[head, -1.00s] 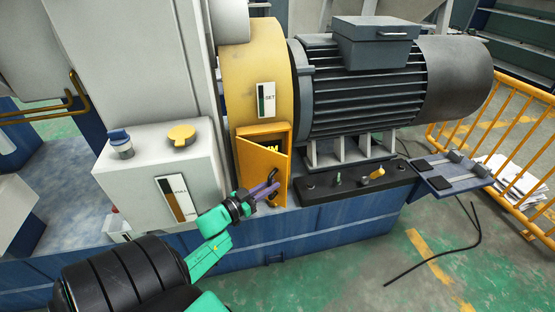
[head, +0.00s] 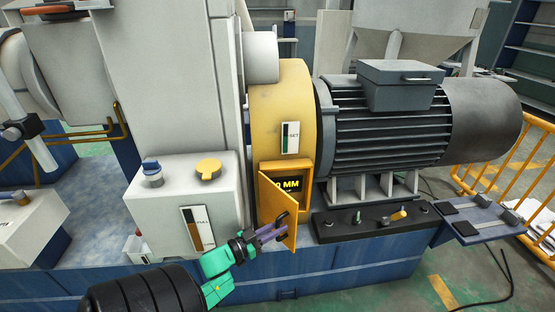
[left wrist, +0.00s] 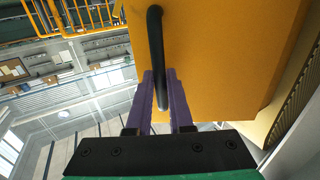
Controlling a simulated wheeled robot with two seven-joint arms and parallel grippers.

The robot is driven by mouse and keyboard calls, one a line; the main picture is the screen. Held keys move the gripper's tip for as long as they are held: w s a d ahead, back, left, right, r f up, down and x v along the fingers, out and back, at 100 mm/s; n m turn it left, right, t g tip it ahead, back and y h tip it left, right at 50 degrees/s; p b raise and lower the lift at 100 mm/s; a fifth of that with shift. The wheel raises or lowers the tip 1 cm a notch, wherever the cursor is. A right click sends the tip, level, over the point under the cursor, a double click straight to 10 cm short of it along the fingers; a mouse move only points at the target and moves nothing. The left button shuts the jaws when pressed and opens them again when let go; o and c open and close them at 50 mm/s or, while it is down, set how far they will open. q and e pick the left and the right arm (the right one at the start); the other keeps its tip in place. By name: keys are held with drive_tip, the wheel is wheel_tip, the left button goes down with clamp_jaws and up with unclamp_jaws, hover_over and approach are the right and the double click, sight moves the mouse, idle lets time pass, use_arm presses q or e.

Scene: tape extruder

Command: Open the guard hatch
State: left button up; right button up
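The guard hatch is a yellow door (head: 274,204) on the yellow guard (head: 275,108), left of the motor. It stands part open, swung outward from its left edge, and shows a dark recess with a display (head: 289,186) that reads "0 MM". A black handle (left wrist: 155,40) sits on the door's outer face near its free edge. My left gripper (head: 284,227) is at this handle. In the left wrist view, its purple fingers (left wrist: 160,78) lie on both sides of the handle's bar, closed on it. My right gripper is not in view.
A grey finned motor (head: 388,128) stands right of the guard on a dark plate (head: 372,219) with bolts. A yellow railing (head: 520,180) runs at the right.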

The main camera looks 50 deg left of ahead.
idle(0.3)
use_arm(q)
drive_tip(key=s+a, duration=0.2)
drive_tip(key=s, duration=1.2)
drive_tip(key=shift+s, duration=0.25)
